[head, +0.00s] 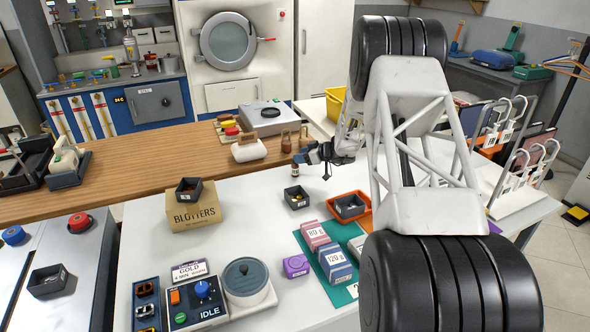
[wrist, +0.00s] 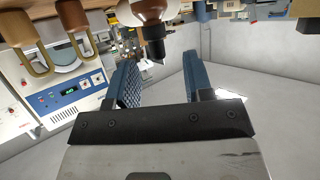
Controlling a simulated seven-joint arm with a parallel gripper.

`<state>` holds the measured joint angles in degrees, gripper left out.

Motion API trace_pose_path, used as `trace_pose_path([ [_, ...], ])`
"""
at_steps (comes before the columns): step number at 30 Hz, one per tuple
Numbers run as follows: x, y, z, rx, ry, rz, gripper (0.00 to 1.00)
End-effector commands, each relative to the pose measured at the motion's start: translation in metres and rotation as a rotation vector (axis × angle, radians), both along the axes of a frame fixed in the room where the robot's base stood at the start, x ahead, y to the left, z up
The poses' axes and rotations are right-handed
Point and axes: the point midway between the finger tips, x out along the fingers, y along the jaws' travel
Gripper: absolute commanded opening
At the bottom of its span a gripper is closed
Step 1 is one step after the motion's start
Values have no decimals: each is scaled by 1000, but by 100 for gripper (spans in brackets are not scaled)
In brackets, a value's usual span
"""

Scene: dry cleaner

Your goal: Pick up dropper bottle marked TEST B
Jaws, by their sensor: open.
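In the wrist view, which looks upside down, a dark-capped bottle (wrist: 155,38) shows at the top, lined up with the gap between my fingers (wrist: 160,78). My gripper is open with nothing between its fingers. The bottle appears to be just beyond the fingertips; whether it touches a finger I cannot tell. Its marking is not readable.
Two wooden-handled tools (head: 304,135) stand close behind the bottle on the wooden counter (head: 140,160). A small dark bin (head: 297,198) and an orange tray (head: 335,203) sit in front. The blotter box (head: 194,214) is to the left; bare table lies between.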

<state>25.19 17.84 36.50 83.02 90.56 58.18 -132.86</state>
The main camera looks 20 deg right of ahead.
Motion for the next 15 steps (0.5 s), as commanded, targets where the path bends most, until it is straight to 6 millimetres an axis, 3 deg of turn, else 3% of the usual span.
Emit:
trace_pose_path([
  [8, 2, 2, -1, 0, 0, 1, 47],
  [15, 16, 13, -7, 0, 1, 1, 47],
])
